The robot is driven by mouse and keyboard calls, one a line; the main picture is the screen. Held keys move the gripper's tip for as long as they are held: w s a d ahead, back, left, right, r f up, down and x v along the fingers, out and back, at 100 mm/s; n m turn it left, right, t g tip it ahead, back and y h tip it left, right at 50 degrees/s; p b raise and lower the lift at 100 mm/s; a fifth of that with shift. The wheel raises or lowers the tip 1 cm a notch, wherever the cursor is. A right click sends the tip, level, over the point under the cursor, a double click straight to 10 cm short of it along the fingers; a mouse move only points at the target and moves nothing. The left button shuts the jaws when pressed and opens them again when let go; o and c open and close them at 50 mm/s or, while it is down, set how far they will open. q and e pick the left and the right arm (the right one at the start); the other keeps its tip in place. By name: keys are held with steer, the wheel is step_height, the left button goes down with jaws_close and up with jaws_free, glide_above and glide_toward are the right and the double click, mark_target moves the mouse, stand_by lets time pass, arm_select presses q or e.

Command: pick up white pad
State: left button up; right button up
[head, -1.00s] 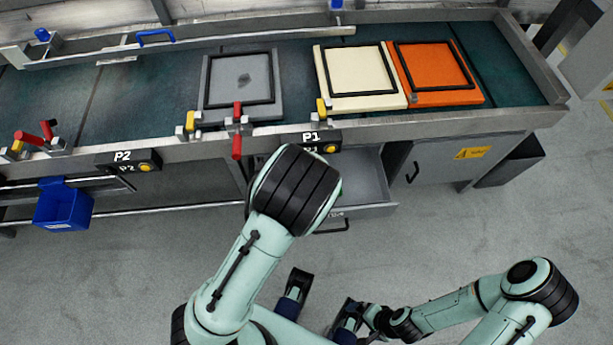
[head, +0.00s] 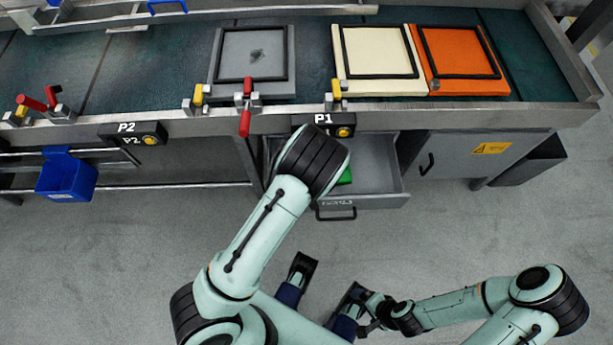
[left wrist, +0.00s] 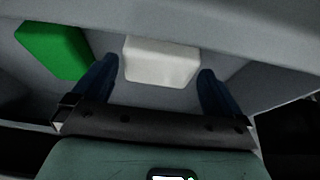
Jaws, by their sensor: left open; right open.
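The white pad (left wrist: 160,62) is a small pale block inside the open drawer in the left wrist view. My left gripper (left wrist: 157,72) is open, with its dark blue fingers on either side of the pad's near part; I cannot tell whether they touch it. In the head view the pad and the left gripper are hidden by my left arm. The grey drawer (head: 377,181) stands open under the bench. My right gripper (head: 328,282) is open and empty low in the head view, far from the drawer.
A green block (left wrist: 54,49) lies left of the white pad in the drawer. On the bench are a grey panel (head: 228,92), a cream panel (head: 344,87) and an orange panel (head: 430,87). A blue bin (head: 67,180) hangs at left. The floor in front is clear.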

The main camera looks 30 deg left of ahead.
arm_select(q)
steer(key=shift+w+a+f, duration=0.1)
steer(key=shift+w+f, duration=0.1)
steer(key=shift+f, duration=0.35)
arm_select(e)
steer(key=shift+w+f, duration=0.1)
steer(key=shift+f, duration=0.05)
arm_select(q)
steer(key=c, duration=0.8)
steer(key=shift+r, duration=0.1)
